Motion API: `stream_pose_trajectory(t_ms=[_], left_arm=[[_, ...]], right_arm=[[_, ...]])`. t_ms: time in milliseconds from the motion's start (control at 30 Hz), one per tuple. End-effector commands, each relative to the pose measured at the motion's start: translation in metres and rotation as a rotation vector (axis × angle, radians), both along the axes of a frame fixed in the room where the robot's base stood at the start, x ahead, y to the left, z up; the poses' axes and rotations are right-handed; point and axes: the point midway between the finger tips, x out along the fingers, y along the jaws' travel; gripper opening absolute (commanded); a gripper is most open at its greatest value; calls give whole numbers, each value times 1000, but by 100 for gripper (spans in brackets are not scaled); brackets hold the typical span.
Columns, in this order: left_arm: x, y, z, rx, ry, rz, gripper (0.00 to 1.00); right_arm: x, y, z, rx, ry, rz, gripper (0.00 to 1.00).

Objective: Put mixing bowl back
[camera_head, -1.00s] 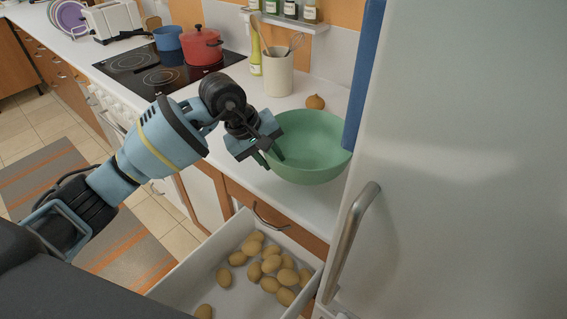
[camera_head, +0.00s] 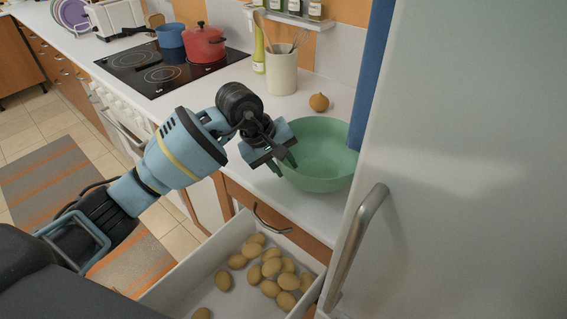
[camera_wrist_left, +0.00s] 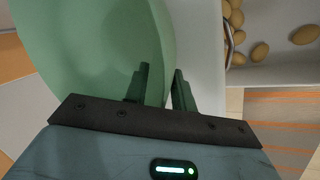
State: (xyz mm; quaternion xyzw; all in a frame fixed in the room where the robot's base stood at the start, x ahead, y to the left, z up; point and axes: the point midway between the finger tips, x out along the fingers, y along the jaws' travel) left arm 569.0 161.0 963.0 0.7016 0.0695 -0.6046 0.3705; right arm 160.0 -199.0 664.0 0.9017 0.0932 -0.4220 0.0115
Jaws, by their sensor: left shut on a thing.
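The green mixing bowl (camera_head: 322,155) is over the white counter beside the refrigerator in the head view. It looks close to level, and I cannot tell whether its base touches the counter. My left gripper (camera_head: 284,163) is shut on the near-left rim of the bowl. In the left wrist view the bowl (camera_wrist_left: 95,45) fills the upper left, and its rim passes between the two fingers of the gripper (camera_wrist_left: 162,85). My right gripper is not in view.
An open drawer (camera_head: 222,290) with several potatoes (camera_head: 270,268) is below the counter. The refrigerator handle (camera_head: 355,240) stands out at right. A utensil crock (camera_head: 282,73), a small orange-brown item (camera_head: 319,102) and a red pot (camera_head: 203,45) stand further back on the counter and stove.

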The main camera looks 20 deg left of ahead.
Motion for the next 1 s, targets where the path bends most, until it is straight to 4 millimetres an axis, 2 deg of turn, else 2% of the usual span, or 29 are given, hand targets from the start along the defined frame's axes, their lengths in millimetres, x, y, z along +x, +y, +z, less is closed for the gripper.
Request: stream_pose_trajectory(t_ms=[167, 200, 333, 667, 867, 1000], left_arm=[[0, 0, -4, 0, 0, 0, 0], [0, 0, -4, 1, 1, 0, 29], [0, 0, -3, 1, 1, 0, 46], [0, 0, -1, -1, -1, 0, 47], [-4, 8, 19, 2, -4, 1, 47], [-12, 18, 45, 2, -5, 0, 47]], right_arm=[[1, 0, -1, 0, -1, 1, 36], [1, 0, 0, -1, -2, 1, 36], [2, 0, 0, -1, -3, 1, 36], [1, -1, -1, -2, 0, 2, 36], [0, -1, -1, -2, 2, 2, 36], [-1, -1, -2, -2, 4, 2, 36]])
